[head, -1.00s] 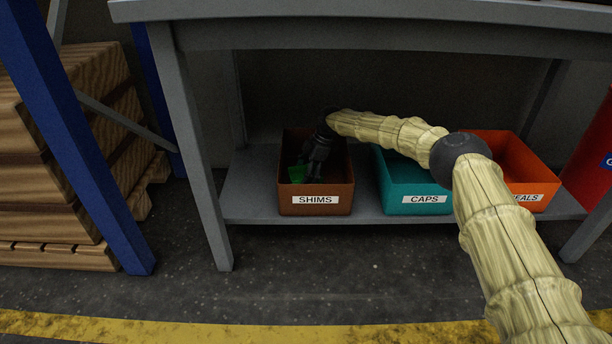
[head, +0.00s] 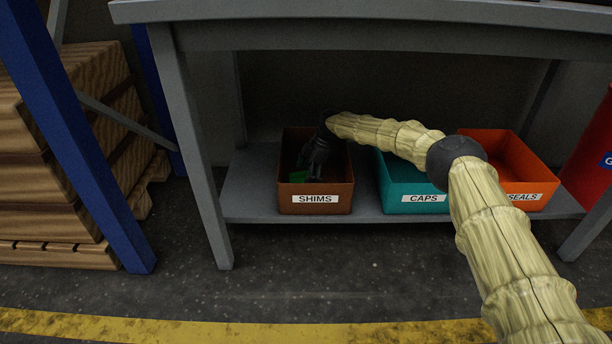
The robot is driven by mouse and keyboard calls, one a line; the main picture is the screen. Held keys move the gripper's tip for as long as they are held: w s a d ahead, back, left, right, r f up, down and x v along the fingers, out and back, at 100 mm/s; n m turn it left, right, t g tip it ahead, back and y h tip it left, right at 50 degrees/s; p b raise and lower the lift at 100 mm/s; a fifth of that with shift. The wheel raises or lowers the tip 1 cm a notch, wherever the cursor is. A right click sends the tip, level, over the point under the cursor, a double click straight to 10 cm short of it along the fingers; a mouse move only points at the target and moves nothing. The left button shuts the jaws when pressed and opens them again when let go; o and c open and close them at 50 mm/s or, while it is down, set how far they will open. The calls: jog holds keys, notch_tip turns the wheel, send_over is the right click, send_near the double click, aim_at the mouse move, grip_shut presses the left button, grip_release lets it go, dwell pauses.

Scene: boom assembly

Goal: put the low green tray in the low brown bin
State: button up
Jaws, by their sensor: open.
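The low brown bin (head: 335,199), labelled SHIMS, stands on the low grey shelf at the left. The green tray (head: 298,176) is inside it, low down at the left; only a small part shows above the bin's front wall. My gripper (head: 305,166) is open and reaches down into the bin, just above and right of the green tray. The fingertips are dark and small, so I cannot tell whether they touch the tray.
A teal bin (head: 407,202) labelled CAPS and an orange bin (head: 541,185) labelled SEALS stand to the right on the same shelf (head: 245,190). The table top (head: 370,38) hangs over them. A grey leg (head: 190,150) stands left of the brown bin.

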jog(key=shift+r, duration=0.1)
jog(key=shift+r+b, duration=0.45)
jog(key=shift+b, duration=0.05)
jog(key=p+v, duration=0.7)
jog(key=v, duration=0.5)
jog(key=shift+d, duration=0.1)
